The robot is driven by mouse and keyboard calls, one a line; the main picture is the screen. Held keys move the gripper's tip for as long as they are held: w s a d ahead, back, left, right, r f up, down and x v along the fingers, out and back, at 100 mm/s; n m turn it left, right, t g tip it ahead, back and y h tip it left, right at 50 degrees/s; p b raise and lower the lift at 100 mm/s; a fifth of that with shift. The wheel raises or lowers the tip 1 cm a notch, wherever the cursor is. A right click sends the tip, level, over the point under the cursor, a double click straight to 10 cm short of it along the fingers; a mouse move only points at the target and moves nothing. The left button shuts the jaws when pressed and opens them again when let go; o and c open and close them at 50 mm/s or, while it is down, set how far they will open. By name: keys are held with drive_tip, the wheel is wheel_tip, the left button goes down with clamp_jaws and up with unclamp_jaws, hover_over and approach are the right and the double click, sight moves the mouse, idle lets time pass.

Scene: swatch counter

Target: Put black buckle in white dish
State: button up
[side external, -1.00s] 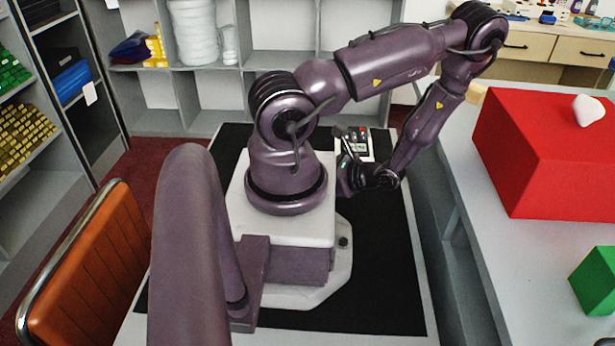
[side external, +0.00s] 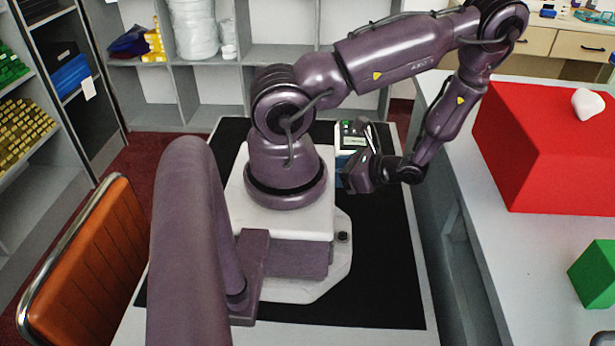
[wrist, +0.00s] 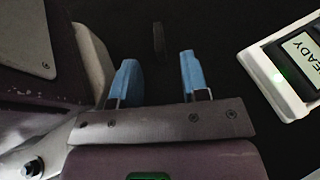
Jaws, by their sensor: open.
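My gripper (wrist: 158,72) is open, with its two blue fingertips apart and nothing between them in the wrist view. Just beyond the gap, a small narrow dark piece (wrist: 158,38) lies on the black surface; it looks like the black buckle, but it is too dark to be sure. In the side view my gripper (side external: 362,172) is low over the black mat, to the right of my base, and its fingers are hard to make out. The buckle cannot be picked out there. I cannot identify a white dish in either view.
A white device with a "READY" screen (wrist: 300,55) lies right of the fingers; in the side view the device (side external: 350,138) is beside my gripper. A red block (side external: 545,150) with a white lump (side external: 587,103) and a green block (side external: 597,272) stand on the right counter.

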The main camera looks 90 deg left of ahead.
drive_tip(key=x, duration=0.7)
drive_tip(key=shift+s+f, duration=0.2)
drive_tip(key=shift+f, duration=0.1)
drive_tip(key=shift+c, duration=0.4)
clamp_jaws()
